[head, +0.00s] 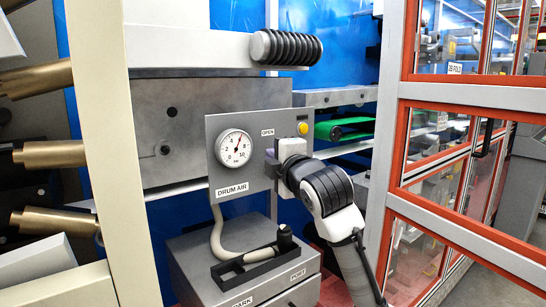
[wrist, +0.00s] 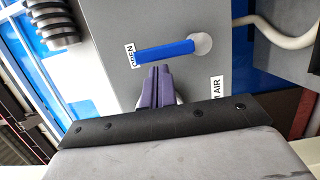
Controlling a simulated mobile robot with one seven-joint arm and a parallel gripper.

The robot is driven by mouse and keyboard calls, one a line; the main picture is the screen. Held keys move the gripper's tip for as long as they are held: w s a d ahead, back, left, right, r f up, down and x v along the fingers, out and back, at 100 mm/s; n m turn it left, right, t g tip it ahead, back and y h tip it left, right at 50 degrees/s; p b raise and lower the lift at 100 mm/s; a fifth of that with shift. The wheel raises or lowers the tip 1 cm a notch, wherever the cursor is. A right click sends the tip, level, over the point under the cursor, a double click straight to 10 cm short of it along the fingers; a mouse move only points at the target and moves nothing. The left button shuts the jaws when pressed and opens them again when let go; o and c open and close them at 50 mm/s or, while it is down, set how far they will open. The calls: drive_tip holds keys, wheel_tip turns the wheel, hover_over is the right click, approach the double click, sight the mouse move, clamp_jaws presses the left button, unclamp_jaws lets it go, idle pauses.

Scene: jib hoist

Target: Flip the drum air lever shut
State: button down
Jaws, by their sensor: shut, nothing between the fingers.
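The drum air lever (wrist: 166,51) is a blue bar on a round pale pivot (wrist: 201,44) on the grey panel (wrist: 240,70). In the wrist view it reaches from the pivot to the OPEN label (wrist: 130,57). My gripper (wrist: 158,70) is shut and empty, its purple fingertips close beside the lever's long side around mid-length. I cannot tell whether they touch it. In the head view my gripper (head: 271,162) is at the panel below the OPEN label (head: 267,132) and hides the lever. The round gauge (head: 233,147) and DRUM AIR label (head: 236,190) are left of it.
A yellow button (head: 303,129) is at the panel's upper right. A pale hose (head: 220,238) runs down to a black tray (head: 243,267) on a grey box. A ribbed black handle (head: 287,47) juts out above. Red-framed glazed guarding (head: 398,130) stands close at right.

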drive_tip(key=shift+w+d+r+m+p, duration=0.3)
drive_tip(key=shift+m+p, duration=0.4)
drive_tip(key=shift+m, duration=0.2)
drive_tip(key=w+d+f+m+g+y+p, duration=0.1)
drive_tip(key=w+d+f+m+g+p, duration=0.2)
drive_tip(key=m, duration=0.7)
drive_tip(key=shift+w+d+p, duration=0.65)
drive_tip(key=shift+d+p, duration=0.5)
drive_tip(key=shift+d, duration=0.35)
drive_tip(key=shift+f, duration=0.1)
